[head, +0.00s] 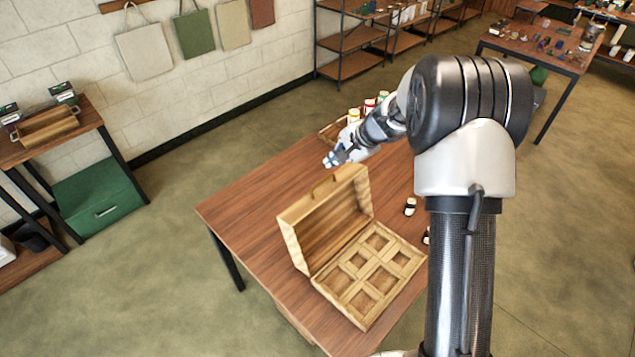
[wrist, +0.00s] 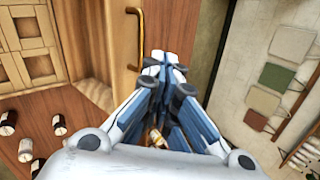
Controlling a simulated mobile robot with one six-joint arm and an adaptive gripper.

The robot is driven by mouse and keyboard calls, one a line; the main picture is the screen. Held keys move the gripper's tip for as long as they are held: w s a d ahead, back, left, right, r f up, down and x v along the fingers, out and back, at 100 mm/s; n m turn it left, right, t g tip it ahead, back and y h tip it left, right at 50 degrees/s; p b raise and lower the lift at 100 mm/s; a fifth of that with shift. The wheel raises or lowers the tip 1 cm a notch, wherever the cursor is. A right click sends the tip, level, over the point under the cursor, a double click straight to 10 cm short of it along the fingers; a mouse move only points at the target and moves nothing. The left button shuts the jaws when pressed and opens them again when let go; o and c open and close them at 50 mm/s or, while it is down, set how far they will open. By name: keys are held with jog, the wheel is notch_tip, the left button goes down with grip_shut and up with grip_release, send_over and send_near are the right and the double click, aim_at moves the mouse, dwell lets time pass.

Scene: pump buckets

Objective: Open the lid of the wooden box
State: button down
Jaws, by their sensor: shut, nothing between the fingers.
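The wooden box (head: 372,272) stands on a brown table, its lid (head: 325,220) swung up and standing open. Its lower part shows several square compartments that look empty. A handle (head: 325,187) sits on the lid's top edge; it shows as a brass bar in the wrist view (wrist: 140,38). My gripper (head: 331,160) is beyond the lid, just above and behind the handle in the head view. In the wrist view my gripper (wrist: 165,62) has its fingers together with nothing between them, close beside the handle. I cannot tell whether it touches the lid.
Small black-and-white jars (head: 410,206) stand on the table (head: 245,205) right of the box. A tray of colourful bottles (head: 353,116) is at the far end. Shelves (head: 352,40) and a side bench (head: 45,135) stand apart. The table left of the box is clear.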

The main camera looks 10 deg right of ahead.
jog(key=shift+w+a+f+n+h+b, duration=0.1)
jog(key=shift+w+a+f+n+b, duration=1.05)
jog(key=shift+n, duration=2.1)
jog(key=shift+w+a+f+n+h+b, duration=0.1)
jog(key=shift+w+a+f+n+b, duration=0.25)
jog(key=shift+f+n+b, duration=2.25)
jog(key=shift+w+a+f+n+h+b, duration=0.1)
jog(key=shift+w+a+f+n+b, duration=0.65)
jog(key=shift+n, duration=3.2)
jog(key=shift+d, duration=0.2)
jog(key=s+d+r+b, duration=0.2)
jog(key=s+d+b, duration=0.4)
jog(key=s+b, duration=0.2)
jog(key=shift+s+d+r, duration=0.25)
jog(key=shift+s+r, duration=0.1)
jog(key=shift+s, duration=0.2)
